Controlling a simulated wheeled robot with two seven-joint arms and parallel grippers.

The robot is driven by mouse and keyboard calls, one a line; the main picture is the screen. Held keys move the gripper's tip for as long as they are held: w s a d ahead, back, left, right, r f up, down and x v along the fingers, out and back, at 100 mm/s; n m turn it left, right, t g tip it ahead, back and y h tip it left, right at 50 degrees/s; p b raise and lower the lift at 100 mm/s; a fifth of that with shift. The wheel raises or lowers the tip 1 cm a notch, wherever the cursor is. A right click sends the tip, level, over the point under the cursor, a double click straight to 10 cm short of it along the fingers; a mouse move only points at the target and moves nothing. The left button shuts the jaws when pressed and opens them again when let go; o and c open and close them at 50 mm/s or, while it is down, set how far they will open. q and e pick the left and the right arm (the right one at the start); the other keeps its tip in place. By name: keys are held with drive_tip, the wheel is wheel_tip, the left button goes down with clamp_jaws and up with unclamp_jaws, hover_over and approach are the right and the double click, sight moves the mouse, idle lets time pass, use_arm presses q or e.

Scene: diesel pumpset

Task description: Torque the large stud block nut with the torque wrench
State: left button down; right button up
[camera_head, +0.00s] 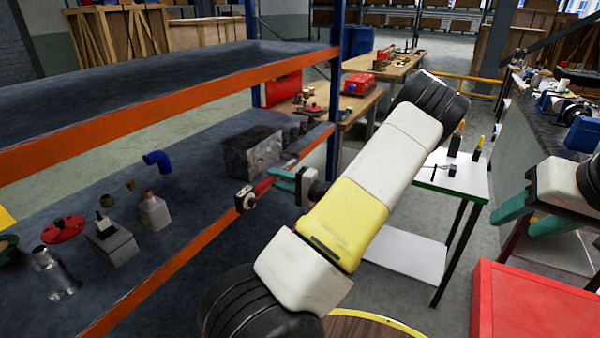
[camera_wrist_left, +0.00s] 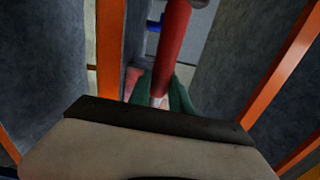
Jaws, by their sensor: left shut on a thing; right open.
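The torque wrench (camera_head: 263,187) has a red handle and a dark head at its left end. My left gripper (camera_head: 284,180), with green fingers, is shut on it, at the shelf's orange front edge. In the left wrist view the red wrench shaft (camera_wrist_left: 172,45) runs up between the green fingers (camera_wrist_left: 165,98). A grey block (camera_head: 112,246) with a dark upright piece on top sits on the lower shelf, left of the wrench and apart from it. I cannot make out a nut on it. My right gripper (camera_head: 518,214) is open and empty at the right.
The upper shelf (camera_head: 130,82) hangs above. A red cabinet (camera_head: 540,305) stands front right.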

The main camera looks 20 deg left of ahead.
use_arm(q)
drive_tip(key=a, duration=0.4)
drive_tip(key=shift+w+f, duration=0.2)
drive_tip(key=shift+f, duration=0.05)
drive_tip(key=w+f+n, duration=0.4)
drive_tip(key=f+n, duration=0.5)
drive_tip(key=shift+f, duration=0.25)
drive_tip(key=shift+a, duration=0.2)
idle(0.9)
drive_tip(key=shift+a, duration=0.4)
